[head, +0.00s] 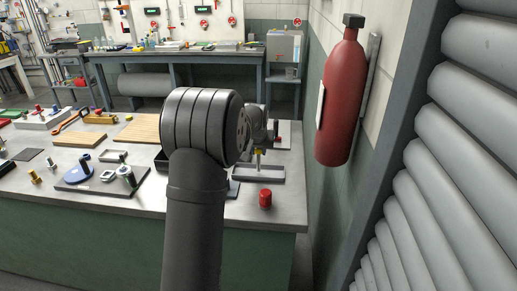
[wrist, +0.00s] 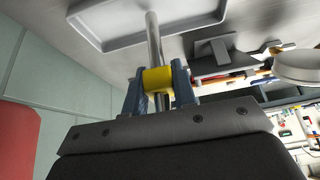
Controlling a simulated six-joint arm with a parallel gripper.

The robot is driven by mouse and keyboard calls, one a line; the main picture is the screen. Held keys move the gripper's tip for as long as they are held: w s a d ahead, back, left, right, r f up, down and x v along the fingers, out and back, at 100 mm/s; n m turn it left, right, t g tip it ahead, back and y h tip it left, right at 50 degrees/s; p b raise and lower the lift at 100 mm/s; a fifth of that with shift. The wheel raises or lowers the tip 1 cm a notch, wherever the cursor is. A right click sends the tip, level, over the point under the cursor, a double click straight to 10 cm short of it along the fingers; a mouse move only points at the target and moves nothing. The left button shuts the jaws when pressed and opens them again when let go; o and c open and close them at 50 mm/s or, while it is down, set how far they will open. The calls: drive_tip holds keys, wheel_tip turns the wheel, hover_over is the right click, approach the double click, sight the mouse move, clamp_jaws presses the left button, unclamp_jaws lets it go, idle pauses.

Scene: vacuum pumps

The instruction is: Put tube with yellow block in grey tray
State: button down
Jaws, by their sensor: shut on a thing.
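My gripper (wrist: 160,76) is shut on the yellow block (wrist: 158,80), with a blue-grey finger on each side of it. A thin metal tube (wrist: 154,38) runs through the block. In the head view the tube (head: 258,162) hangs about upright below my gripper (head: 260,146), its yellow block partly hidden. The tube's far end is over the inside of the grey tray (wrist: 88,20). In the head view the tray (head: 272,180) lies near the table's right end, directly below. I cannot tell whether the tube touches the tray floor.
A red cylinder (head: 265,199) stands on the table in front of the tray. A red fire extinguisher (head: 342,100) hangs on the wall to the right. A dark plate (head: 88,182) with metal parts lies left of my arm. My arm hides the table's middle.

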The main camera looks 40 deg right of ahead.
drive_tip(key=shift+f, duration=0.35)
drive_tip(key=shift+f, duration=0.3)
drive_tip(key=c, duration=1.1)
unclamp_jaws()
drive_tip(key=v, duration=1.7)
drive_tip(key=shift+r, duration=0.2)
drive_tip(key=shift+a, duration=0.1)
clamp_jaws()
